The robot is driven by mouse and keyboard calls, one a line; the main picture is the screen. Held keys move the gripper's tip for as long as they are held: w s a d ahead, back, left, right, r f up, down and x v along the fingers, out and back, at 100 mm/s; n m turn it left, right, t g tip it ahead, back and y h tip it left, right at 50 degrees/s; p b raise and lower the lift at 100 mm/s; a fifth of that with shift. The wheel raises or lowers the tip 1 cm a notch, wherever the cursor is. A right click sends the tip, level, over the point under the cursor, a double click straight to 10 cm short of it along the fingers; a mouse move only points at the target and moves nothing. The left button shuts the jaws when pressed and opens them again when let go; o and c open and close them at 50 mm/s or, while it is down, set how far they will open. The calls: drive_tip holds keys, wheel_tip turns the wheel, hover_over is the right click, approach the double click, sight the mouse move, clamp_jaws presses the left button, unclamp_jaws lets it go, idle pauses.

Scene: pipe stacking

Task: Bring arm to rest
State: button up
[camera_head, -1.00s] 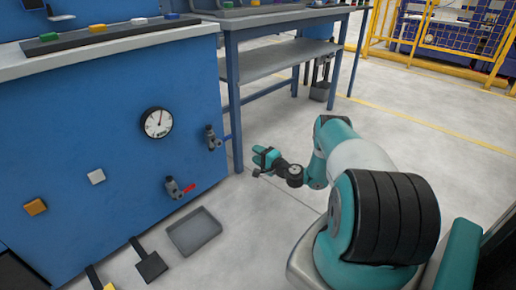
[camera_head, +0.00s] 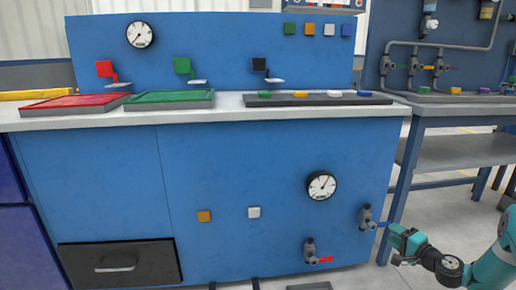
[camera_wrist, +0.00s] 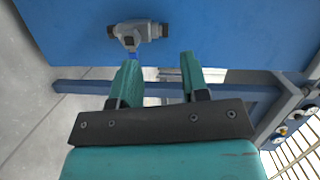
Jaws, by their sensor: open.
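My gripper (camera_head: 397,246) is at the lower right in the head view, just in front of the right end of the blue workbench (camera_head: 270,160). In the wrist view my gripper (camera_wrist: 158,82) has its two teal fingers apart, with nothing between them. A grey valve with a blue handle (camera_head: 366,217) is on the bench front, close to the fingers in the head view. The valve also shows in the wrist view (camera_wrist: 138,34), beyond the left fingertip. I cannot tell whether the fingers touch it.
A grey valve with a red handle (camera_head: 311,251) and a gauge (camera_head: 321,186) are on the bench front. Red tray (camera_head: 75,104) and green tray (camera_head: 168,99) lie on top. A blue-legged table (camera_head: 450,153) stands to the right. Some floor is clear between them.

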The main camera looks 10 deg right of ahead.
drive_tip(key=w+a+r+n+g+y, duration=0.3)
drive_tip(key=a+r+n+g+y, duration=0.15)
drive_tip(key=a+r, duration=0.55)
drive_tip(key=s+a+r+n+g, duration=0.35)
drive_tip(key=a+r, duration=0.25)
drive_tip(key=a, duration=0.4)
drive_tip(key=s+a+r+n+g, duration=0.3)
drive_tip(key=s+a+r+n, duration=0.3)
drive_tip(key=a, duration=0.4)
drive_tip(key=s+a+r+n+g+h, duration=0.1)
drive_tip(key=s+a+r+n+g, duration=0.1)
drive_tip(key=s+a+r, duration=0.3)
drive_tip(key=s+a+r+n+g+h, duration=0.1)
drive_tip(key=s+a, duration=0.1)
drive_tip(key=s, duration=0.6)
drive_tip(key=s+r+n+g+h, duration=0.2)
drive_tip(key=s+n+h, duration=0.1)
drive_tip(key=s, duration=1.3)
wheel_tip(320, 180, up, 38)
drive_tip(key=s+p, duration=0.1)
drive_tip(key=p, duration=3.7)
drive_tip(key=shift+f, duration=0.2)
drive_tip(key=shift+s, duration=0.15)
